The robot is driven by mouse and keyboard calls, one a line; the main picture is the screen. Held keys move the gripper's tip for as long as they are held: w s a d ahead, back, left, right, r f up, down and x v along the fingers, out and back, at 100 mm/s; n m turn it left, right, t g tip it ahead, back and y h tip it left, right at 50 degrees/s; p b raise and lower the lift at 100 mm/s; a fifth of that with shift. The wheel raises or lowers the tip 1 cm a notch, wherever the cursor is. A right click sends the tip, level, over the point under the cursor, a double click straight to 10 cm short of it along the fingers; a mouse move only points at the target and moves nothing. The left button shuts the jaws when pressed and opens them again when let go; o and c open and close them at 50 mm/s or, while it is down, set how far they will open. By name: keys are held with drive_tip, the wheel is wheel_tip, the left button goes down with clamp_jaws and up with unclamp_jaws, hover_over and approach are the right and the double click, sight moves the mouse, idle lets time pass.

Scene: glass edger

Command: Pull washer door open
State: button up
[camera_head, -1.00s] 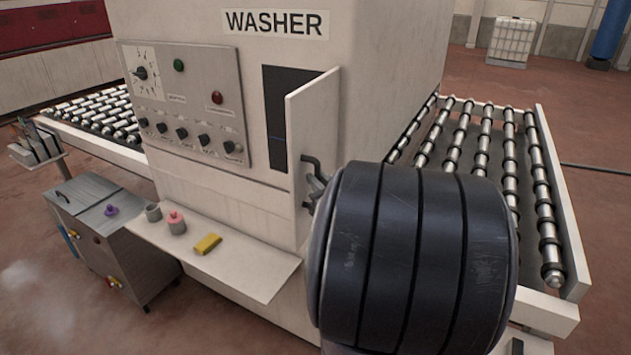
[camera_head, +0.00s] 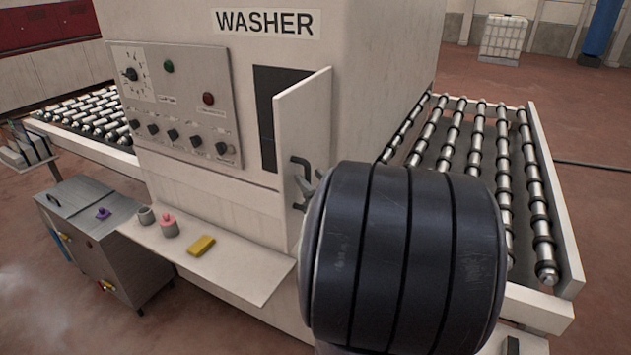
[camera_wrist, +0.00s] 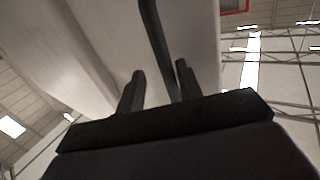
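The washer (camera_head: 185,200) is a large pale cabinet labelled WASHER. Its white door (camera_head: 308,120) stands ajar, angled out from the front, with a dark opening (camera_head: 266,120) beside it. A dark bar handle (camera_head: 293,172) is on the door face. In the wrist view the handle (camera_wrist: 154,40) runs down between the two fingers of my gripper (camera_wrist: 160,68). The fingers are apart, with a gap on the left finger's side, and the bar passes close to the right one. In the head view my thick black wrist hides most of the gripper; contact cannot be told.
A shelf (camera_head: 245,272) below the door holds a yellow block (camera_head: 201,246), a pink-topped item (camera_head: 169,227) and a grey cup (camera_head: 146,215). A control panel (camera_head: 175,105) is left of the opening. A roller conveyor (camera_head: 480,150) lies on the right, a metal cabinet (camera_head: 110,235) on the left.

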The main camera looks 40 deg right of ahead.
drive_tip(key=shift+s, duration=0.15)
drive_tip(key=s+a+b, duration=0.1)
drive_tip(key=s, duration=0.9)
drive_tip(key=shift+s+a, duration=0.2)
drive_tip(key=shift+a, duration=0.2)
drive_tip(key=shift+w, duration=0.1)
drive_tip(key=shift+w+d+p, duration=0.15)
drive_tip(key=shift+w+d, duration=0.15)
drive_tip(key=shift+w, duration=1.45)
drive_tip(key=shift+w+d+p, duration=0.2)
drive_tip(key=shift+w+d, duration=0.05)
drive_tip(key=shift+w, duration=1.55)
drive_tip(key=shift+w+d+p, duration=0.15)
drive_tip(key=shift+w+d, duration=0.15)
drive_tip(key=shift+w, duration=1.45)
drive_tip(key=shift+s, duration=0.1)
